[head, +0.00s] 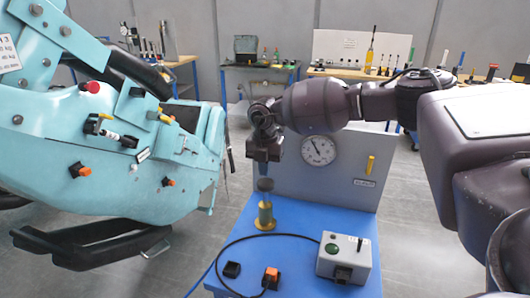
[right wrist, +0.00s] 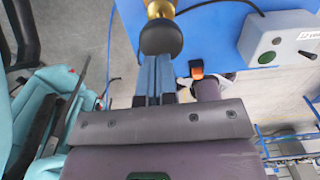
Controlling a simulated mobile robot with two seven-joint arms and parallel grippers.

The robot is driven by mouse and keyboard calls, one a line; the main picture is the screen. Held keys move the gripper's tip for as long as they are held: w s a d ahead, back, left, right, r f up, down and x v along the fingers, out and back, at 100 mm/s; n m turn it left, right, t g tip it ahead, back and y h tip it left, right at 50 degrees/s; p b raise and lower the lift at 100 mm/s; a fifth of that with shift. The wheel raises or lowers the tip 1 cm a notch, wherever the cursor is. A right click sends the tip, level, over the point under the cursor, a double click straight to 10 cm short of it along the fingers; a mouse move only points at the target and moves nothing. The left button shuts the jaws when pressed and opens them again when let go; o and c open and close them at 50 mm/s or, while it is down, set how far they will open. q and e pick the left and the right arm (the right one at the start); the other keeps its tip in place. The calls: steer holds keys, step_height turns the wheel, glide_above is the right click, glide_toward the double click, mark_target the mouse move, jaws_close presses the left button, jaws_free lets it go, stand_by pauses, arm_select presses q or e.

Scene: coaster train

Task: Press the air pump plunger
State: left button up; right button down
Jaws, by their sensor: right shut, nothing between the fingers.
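The air pump has a brass body (head: 265,216) standing upright on the blue table, with a dark round plunger knob (head: 265,184) on top. My right gripper (head: 262,172) points down just above the knob, shut and empty. In the right wrist view, the black knob (right wrist: 160,38) lies right at the tips of my closed blue-grey fingers (right wrist: 155,58), with the brass part (right wrist: 160,8) beyond it. I cannot tell whether the fingertips touch the knob. My left gripper is not in view.
A grey panel with a round gauge (head: 318,150) and a yellow handle (head: 370,165) stands behind the pump. A grey control box with a green button (head: 332,248) and an orange-black switch (head: 271,278) sit on the blue table (head: 225,250). A turquoise coaster car (head: 120,150) is at left.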

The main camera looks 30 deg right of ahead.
mark_target(265, 185)
steer(key=shift+f, duration=1.1)
